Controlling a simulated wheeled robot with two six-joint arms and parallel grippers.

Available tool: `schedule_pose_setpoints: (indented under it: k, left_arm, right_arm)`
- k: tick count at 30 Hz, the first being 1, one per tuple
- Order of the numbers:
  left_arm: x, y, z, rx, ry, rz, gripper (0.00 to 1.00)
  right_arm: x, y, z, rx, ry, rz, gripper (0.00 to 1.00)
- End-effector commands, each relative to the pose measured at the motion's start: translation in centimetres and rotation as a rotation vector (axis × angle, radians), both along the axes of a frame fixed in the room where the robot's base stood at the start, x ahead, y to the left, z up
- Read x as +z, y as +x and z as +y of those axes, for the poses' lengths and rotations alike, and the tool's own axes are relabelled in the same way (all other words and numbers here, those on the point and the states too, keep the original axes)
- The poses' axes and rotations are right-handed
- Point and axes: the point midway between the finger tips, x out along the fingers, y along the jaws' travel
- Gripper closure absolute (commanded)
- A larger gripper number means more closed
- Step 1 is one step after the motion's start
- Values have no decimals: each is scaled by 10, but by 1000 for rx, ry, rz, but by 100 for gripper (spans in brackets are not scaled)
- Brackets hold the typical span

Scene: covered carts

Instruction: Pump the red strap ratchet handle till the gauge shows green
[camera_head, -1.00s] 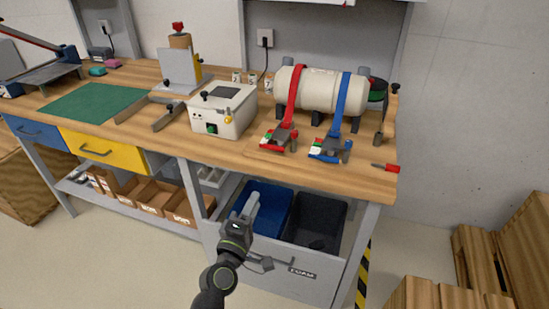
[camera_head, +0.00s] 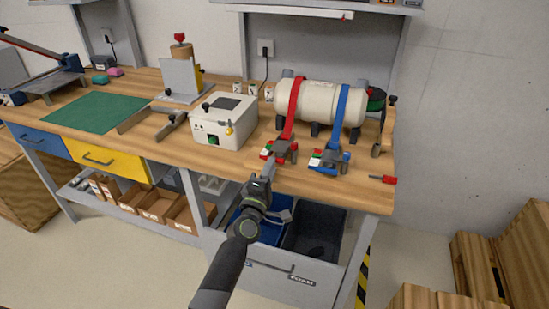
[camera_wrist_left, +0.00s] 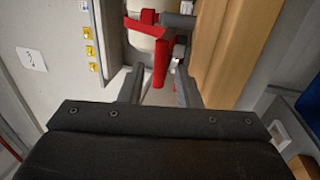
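The red strap (camera_head: 293,101) runs over a cream tank (camera_head: 322,102) on the bench. Its red ratchet (camera_head: 281,149) sits at the bench's front part, with a small green and white gauge (camera_head: 266,152) at its left. My left gripper (camera_head: 268,169) is just in front of the ratchet, over the bench edge, and partly covers it. In the left wrist view the gripper (camera_wrist_left: 160,86) has its fingers apart. A red bar (camera_wrist_left: 160,62) of the ratchet shows between them; I cannot tell whether they touch it. The ratchet's grey grip (camera_wrist_left: 178,20) lies beyond. My right gripper is not in view.
A blue strap (camera_head: 342,103) with a blue ratchet (camera_head: 329,160) lies close to the right of the red one. A white box (camera_head: 224,122) stands to the left. A red-handled tool (camera_head: 383,179) lies near the right bench edge.

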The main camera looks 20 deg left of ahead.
Motion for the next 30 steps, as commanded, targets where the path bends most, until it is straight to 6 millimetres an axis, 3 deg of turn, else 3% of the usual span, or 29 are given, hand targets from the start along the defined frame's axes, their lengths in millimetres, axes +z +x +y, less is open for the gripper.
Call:
schedule_pose_setpoints:
  k: [3,9,20,27,30]
  left_arm:
    - [4,19,0,0,1,-1,70]
    - [7,36,-1,0,1,0,70]
    - [8,41,-1,1,0,0,70]
    - [8,40,-1,1,0,0,98]
    - [8,40,-1,1,0,1,100]
  right_arm:
    - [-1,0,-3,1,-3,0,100]
    - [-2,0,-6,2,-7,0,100]
    - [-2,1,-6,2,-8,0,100]
    - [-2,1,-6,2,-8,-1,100]
    - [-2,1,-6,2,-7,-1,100]
